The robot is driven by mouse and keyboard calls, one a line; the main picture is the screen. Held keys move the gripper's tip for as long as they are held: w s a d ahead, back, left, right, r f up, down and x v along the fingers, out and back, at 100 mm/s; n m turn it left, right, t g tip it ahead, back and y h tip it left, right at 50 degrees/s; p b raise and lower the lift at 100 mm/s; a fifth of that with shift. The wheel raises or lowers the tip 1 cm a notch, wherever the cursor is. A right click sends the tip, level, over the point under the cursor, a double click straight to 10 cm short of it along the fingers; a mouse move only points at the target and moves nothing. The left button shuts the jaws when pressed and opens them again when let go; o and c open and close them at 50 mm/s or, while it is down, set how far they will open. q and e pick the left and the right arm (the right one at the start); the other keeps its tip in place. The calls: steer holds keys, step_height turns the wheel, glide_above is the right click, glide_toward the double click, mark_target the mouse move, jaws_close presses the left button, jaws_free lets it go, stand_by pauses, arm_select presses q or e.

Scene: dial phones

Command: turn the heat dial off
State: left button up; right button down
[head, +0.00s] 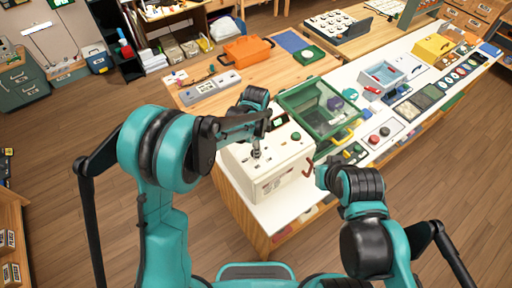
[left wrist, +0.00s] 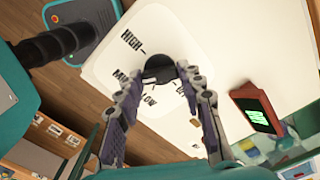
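The heat dial (left wrist: 158,68) is a dark round knob on a white panel (left wrist: 150,25) in the left wrist view. The labels HIGH, LOW and a partly hidden one starting with M stand around it. A label at its lower right is mostly covered by a finger. I cannot tell clearly where the dial points. My left gripper (left wrist: 160,77) is open, with its fingertips on either side of the dial; contact is unclear. In the head view my left gripper (head: 256,152) is over the white box (head: 285,185). My right gripper (head: 322,174) is beside the box's right side, its fingers unclear.
A green open-topped bin (head: 318,105) stands just behind the box. A red device with a green screen (left wrist: 258,110) is right of the panel in the left wrist view. Red and dark buttons (head: 379,136) and trays fill the counter to the right.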

arm_select(q)
steer(key=shift+n+b, duration=0.3)
steer(key=shift+f+n+b, duration=0.1)
steer(key=shift+n+b, duration=0.5)
steer(key=shift+n, duration=0.4)
steer(key=n+b, duration=0.1)
steer(key=n, duration=0.1)
steer(key=shift+n, duration=0.3)
steer(key=n+b, duration=0.2)
steer(key=n, duration=0.4)
steer(key=shift+b, duration=0.3)
steer(key=n+b, duration=0.1)
steer(key=n, duration=0.5)
steer(key=shift+n, duration=0.4)
steer(key=n+b, duration=0.1)
steer(key=n, duration=0.5)
steer(key=o, duration=1.2)
steer(key=shift+c, duration=0.2)
